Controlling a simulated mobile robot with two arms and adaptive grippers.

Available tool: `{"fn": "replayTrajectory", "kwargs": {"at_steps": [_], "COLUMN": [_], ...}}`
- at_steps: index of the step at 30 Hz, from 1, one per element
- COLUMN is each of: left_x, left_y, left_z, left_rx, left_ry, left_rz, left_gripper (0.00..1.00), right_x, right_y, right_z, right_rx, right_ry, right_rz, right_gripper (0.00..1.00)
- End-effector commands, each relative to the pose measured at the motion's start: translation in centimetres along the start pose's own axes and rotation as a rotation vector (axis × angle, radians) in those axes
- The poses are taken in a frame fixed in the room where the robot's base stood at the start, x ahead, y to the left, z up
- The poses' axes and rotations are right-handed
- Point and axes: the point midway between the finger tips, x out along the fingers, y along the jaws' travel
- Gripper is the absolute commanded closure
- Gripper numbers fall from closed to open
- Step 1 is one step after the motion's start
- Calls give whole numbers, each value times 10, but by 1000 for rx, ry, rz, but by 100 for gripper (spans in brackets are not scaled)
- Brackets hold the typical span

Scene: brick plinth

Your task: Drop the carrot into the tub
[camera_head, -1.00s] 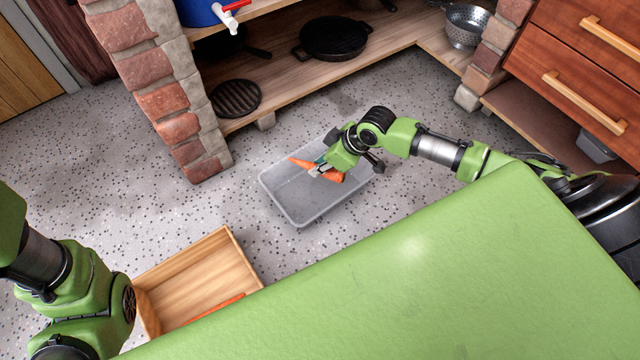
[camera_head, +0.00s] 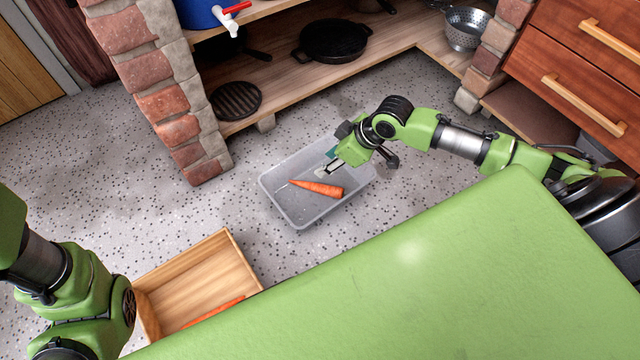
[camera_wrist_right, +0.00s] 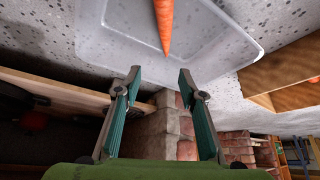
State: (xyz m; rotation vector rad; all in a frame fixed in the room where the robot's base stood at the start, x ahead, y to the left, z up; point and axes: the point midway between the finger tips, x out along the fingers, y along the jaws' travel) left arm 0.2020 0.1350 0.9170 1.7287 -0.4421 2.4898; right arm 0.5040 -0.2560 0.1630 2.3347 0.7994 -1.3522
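An orange carrot (camera_head: 318,188) lies inside the translucent grey tub (camera_head: 292,219) on the speckled floor. My right gripper (camera_head: 331,168) is above the tub, up and to the right of the carrot and apart from it. In the right wrist view the two fingers (camera_wrist_right: 158,82) are spread with nothing between them. There the carrot (camera_wrist_right: 165,22) shows at the top, beyond the fingertips, within the tub (camera_wrist_right: 118,46). My left arm shows at the left edge of the head view, but its fingers are not visible.
A wooden box (camera_head: 222,245) with another carrot (camera_head: 214,311) stands at the lower left. A brick pillar (camera_head: 176,118) and a wooden shelf (camera_head: 287,74) with dark pans are behind the tub. Speckled floor is free left of the tub.

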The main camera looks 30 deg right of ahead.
Motion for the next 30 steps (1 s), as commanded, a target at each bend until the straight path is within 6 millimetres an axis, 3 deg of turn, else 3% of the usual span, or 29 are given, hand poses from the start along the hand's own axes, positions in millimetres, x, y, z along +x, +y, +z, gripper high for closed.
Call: {"fn": "replayTrajectory", "kwargs": {"at_steps": [6,12,30], "left_x": [0,0,0], "left_y": [0,0,0], "left_z": [0,0,1], "left_rx": [0,0,0], "left_ry": [1,1,-2], "left_rz": [0,1,0], "left_gripper": [60,60,60], "right_x": [-46,-66,-70], "right_y": [0,0,-2], "right_z": [1,0,-3], "right_rx": [-4,-1,-2], "right_ry": [-2,-1,9], "right_rz": [2,0,-3], "right_gripper": [63,63,63]}}
